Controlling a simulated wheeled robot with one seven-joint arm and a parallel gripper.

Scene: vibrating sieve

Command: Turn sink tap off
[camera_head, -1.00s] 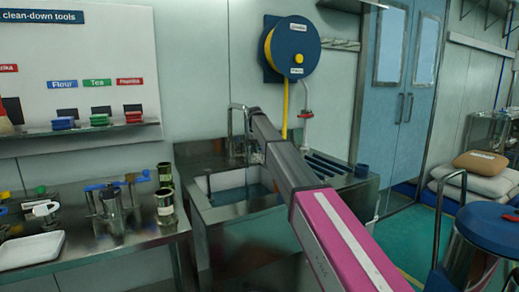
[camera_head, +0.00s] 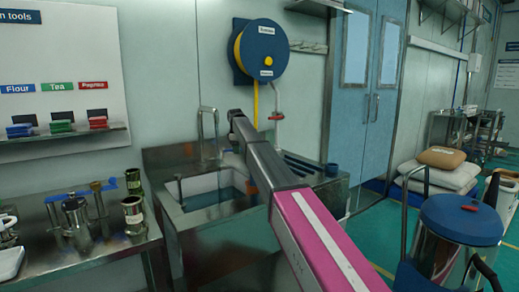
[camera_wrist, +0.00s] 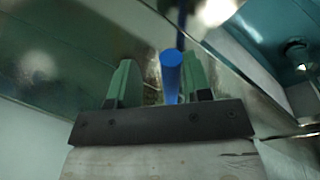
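The sink tap (camera_head: 202,128) is a grey metal gooseneck at the back of the steel sink, left of my arm's far end in the head view. My gripper is hidden in the head view. In the wrist view my gripper (camera_wrist: 158,66) has two green fingers standing apart. A blue cylindrical bar (camera_wrist: 171,76) shows between them, closer to the right finger. I cannot tell whether it touches that finger, or whether it is the tap's handle. Whether water runs from the tap is not clear.
The sink basin (camera_head: 205,199) is below the tap. A steel bench (camera_head: 98,246) with metal canisters (camera_head: 134,214) stands at the left. A hose reel (camera_head: 262,50) hangs on the wall behind. A blue-lidded drum (camera_head: 460,220) stands at the right, with open green floor nearby.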

